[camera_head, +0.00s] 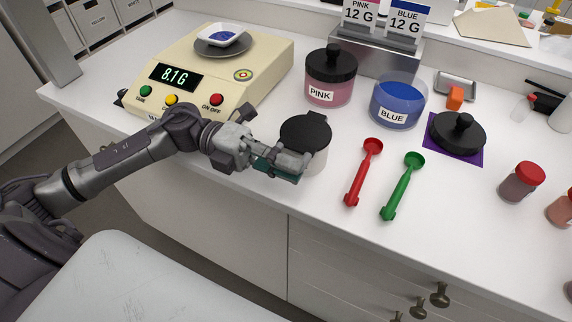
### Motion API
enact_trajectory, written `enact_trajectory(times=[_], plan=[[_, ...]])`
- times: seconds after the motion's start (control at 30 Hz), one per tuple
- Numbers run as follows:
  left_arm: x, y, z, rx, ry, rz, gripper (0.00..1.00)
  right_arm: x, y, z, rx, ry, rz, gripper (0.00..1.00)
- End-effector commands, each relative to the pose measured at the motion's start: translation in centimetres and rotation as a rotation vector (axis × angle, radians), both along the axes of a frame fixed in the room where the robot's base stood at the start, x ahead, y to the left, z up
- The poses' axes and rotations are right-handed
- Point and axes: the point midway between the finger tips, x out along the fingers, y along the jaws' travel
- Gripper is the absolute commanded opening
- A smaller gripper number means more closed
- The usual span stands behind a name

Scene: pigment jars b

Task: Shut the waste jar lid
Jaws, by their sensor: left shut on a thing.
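The waste jar (319,160) is a pale, whitish jar on the counter, left of the red scoop. Its round black lid (304,131) lies over the mouth, with a small tab at the back edge. I cannot tell whether the lid sits fully down. My left gripper (291,168) is at the jar's front left side, below the lid, shut on the jar. The fingers and a dark teal part hide the jar's front. My right gripper is not in view.
A scale (213,75) reading 8.1 stands behind my left arm. The pink jar (330,78) is capped; the blue jar (397,102) is open, its black lid (458,130) on a purple mat. Red (362,172) and green (403,185) scoops lie to the right.

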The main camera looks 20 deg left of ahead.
Motion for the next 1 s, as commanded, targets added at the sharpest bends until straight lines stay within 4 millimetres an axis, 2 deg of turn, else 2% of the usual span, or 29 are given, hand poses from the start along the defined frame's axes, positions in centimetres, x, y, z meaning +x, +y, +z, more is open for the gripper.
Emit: enact_trajectory(times=[0.27, 0.3, 0.43, 0.77, 0.87, 1.0], plan=[[0.1, 0.0, -0.3, 0.005, 0.002, 0.004, 0.0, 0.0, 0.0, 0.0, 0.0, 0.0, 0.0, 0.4], [0.1, 0.0, -0.3, 0.006, 0.002, 0.004, 0.19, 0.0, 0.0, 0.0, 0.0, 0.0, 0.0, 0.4], [0.1, 0.0, -0.3, 0.005, 0.003, 0.003, 0.39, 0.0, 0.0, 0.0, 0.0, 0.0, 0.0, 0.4], [0.0, 0.0, 0.1, 0.004, 0.001, 0.001, 0.39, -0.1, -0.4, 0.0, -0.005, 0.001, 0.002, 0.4], [0.1, 0.1, 1.1, 0.004, -0.002, 0.002, 0.39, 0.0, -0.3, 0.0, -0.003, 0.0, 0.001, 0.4], [0.0, 0.0, 3.7, 0.006, -0.004, 0.0, 0.39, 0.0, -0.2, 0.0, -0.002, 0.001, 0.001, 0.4]])
